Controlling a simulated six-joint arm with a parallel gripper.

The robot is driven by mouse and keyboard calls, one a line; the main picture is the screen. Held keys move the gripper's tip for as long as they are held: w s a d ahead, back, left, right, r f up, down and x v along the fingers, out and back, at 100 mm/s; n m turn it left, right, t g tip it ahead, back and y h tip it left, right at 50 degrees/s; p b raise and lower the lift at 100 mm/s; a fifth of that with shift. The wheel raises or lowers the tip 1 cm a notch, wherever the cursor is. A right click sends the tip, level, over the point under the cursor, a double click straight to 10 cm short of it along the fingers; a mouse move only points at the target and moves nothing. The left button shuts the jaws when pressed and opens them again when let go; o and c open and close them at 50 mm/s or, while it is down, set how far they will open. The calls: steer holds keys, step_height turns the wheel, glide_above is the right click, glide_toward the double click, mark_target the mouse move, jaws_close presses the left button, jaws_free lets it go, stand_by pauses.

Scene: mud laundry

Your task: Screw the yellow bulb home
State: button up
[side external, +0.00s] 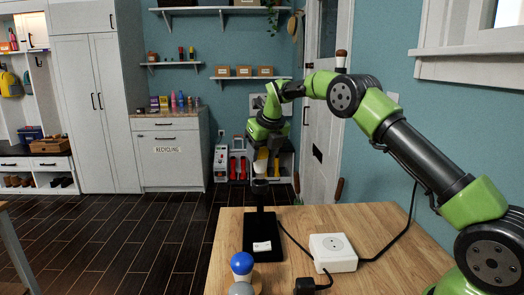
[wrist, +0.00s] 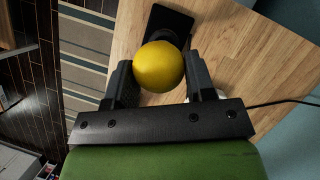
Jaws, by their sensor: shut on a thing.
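The yellow bulb (wrist: 159,66) sits between the two fingers of my gripper (wrist: 160,76) in the wrist view, with a finger on each side. In the side view my gripper (side external: 265,150) points down over the black lamp stand (side external: 262,232), shut on the yellow bulb (side external: 261,158). The bulb's pale lower end is right at the top of the stand's black socket (side external: 260,184). I cannot tell how deep it sits in the socket. The stand's black base also shows in the wrist view (wrist: 166,22), partly hidden behind the bulb.
A blue bulb (side external: 242,262) stands at the table's front left. A white outlet box (side external: 333,252) is right of the stand, with a black plug (side external: 312,285) in front and cables around it. The wooden table (side external: 385,225) is bare at the right.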

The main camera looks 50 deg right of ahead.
steer(key=shift+f, duration=0.4)
steer(key=shift+f, duration=0.8)
stand_by(2.8)
steer(key=o, duration=1.2)
steer(key=shift+c, duration=0.2)
steer(key=c, duration=0.4)
steer(key=shift+r, duration=3.5)
